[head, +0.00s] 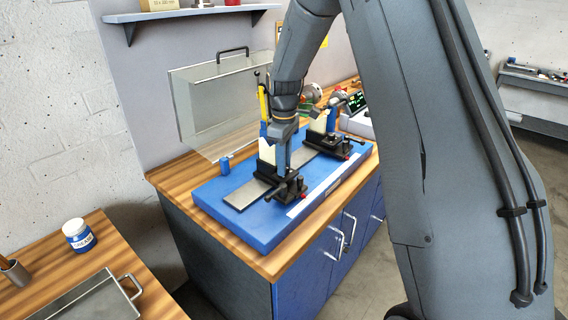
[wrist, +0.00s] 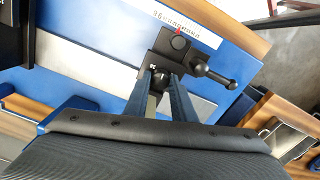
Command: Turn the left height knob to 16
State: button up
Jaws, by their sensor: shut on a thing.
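The left bearing stand (head: 266,152) stands on a black base on the blue balancing bench (head: 213,197). My gripper (head: 283,172) reaches down to the front part of that base. In the wrist view my gripper's two fingers (wrist: 162,84) are close together, shut on the left height knob, which is mostly hidden between them. The black block (wrist: 178,47) around it carries a round knob on top and a ball-ended lever (wrist: 215,75). The knob's reading cannot be made out.
A second stand (head: 322,127) stands to the right on the same bench, with a red-tipped lever on its base. A clear guard with a grey panel (head: 222,98) rises behind. A side table (head: 100,262) is at lower left.

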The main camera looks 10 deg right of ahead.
jog(key=o, duration=1.1)
jog(key=shift+c, duration=0.2)
jog(key=shift+r, duration=0.1)
notch_tip(320, 180, up, 7)
jog(key=shift+w+f+b, duration=0.1)
jog(key=shift+f+b, duration=0.1)
jog(key=shift+b, duration=1)
jog(key=shift+r, duration=0.55)
